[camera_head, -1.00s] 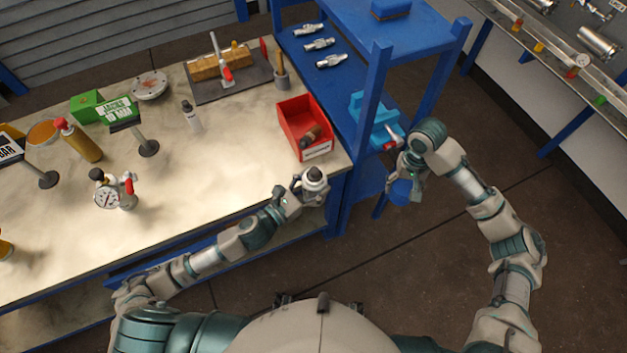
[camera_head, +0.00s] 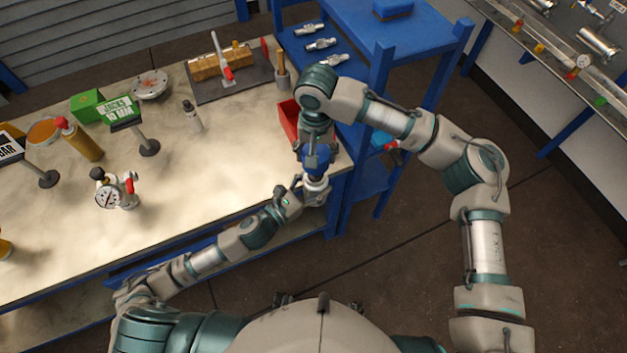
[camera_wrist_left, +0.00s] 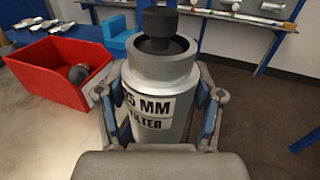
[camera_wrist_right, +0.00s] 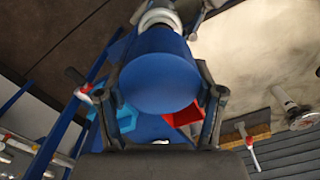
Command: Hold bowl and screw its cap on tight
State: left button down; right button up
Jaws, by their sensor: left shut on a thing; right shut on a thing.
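The bowl (camera_head: 315,194) is a grey metal cylinder, upright beyond the front edge of the bench. In the left wrist view, the bowl (camera_wrist_left: 158,85) has a printed label, and a dark round piece (camera_wrist_left: 158,22) stands up from its open top. My left gripper (camera_head: 300,191) is shut on the bowl's sides. The blue cap (camera_head: 317,160) is above the bowl; it fills the middle of the right wrist view (camera_wrist_right: 158,70). My right gripper (camera_wrist_right: 162,92) is shut on the cap, pointing down. The cap seems close over the dark piece; whether they touch is unclear.
A red bin (camera_head: 289,118) is partly hidden behind my right arm. A blue shelf rack (camera_head: 420,25) stands right of the bench. A pressure gauge (camera_head: 108,199) and a yellow bottle (camera_head: 80,142) stand at left.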

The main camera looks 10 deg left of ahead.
aim_at(315, 187)
jog(key=shift+f, duration=0.1)
dwell(0.3)
jog(key=shift+f, duration=1.9)
jog(key=shift+s+r, duration=0.1)
jog(key=shift+f, duration=0.9)
jog(key=shift+f, duration=0.55)
